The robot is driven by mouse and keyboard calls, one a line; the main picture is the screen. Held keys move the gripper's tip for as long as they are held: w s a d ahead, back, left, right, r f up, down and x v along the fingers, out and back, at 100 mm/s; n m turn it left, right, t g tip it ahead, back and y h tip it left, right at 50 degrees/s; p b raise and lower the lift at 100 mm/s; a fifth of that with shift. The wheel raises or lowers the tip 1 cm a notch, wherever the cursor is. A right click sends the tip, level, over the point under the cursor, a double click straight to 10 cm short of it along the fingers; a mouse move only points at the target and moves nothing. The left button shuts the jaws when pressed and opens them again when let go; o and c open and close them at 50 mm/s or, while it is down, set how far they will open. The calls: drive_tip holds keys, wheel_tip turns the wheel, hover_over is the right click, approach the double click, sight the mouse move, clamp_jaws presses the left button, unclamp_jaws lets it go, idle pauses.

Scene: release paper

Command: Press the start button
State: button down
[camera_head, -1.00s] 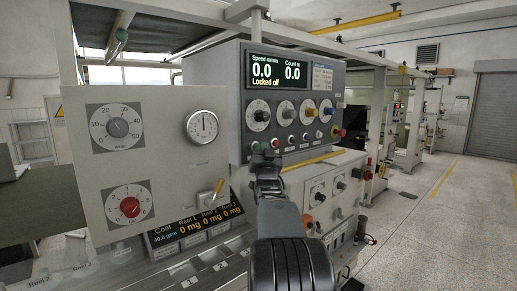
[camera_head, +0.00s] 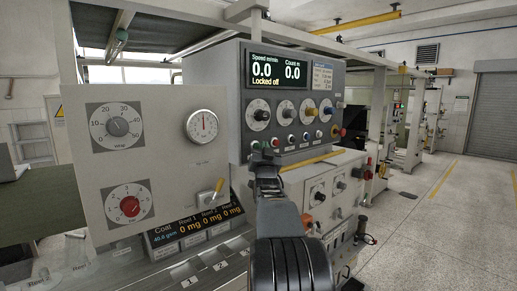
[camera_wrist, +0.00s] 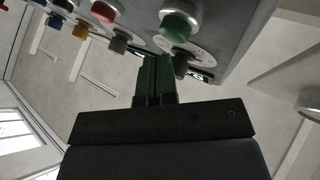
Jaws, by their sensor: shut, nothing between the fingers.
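A green button (camera_head: 256,146) sits at the left end of the button row on the grey console (camera_head: 236,110). It also shows near the top of the wrist view as a round green cap (camera_wrist: 179,25) above a pale round plate. Its label cannot be read. My gripper (camera_head: 265,158) is shut and empty, just below and right of the green button in the head view. In the wrist view the closed fingers (camera_wrist: 154,78) point up toward the panel, left of and below the green cap. They look apart from it, though the gap in depth is unclear.
Dark knobs (camera_wrist: 180,64) stick out near the fingertips. The console display (camera_head: 276,69) reads "Locked off" with speed 0.0. A large pale gauge panel (camera_head: 160,175) stands left.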

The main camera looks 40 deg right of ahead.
drive_tip(key=shift+w, duration=0.3)
drive_tip(key=shift+w, duration=0.45)
idle(0.7)
drive_tip(key=shift+s+f+b, duration=0.1)
drive_tip(key=shift+s+b, duration=0.1)
drive_tip(key=shift+b, duration=0.25)
drive_tip(key=shift+s+b, duration=0.65)
drive_tip(key=shift+s+a+b, duration=0.2)
drive_tip(key=shift+s+b, duration=1.75)
drive_tip(key=shift+s, duration=0.55)
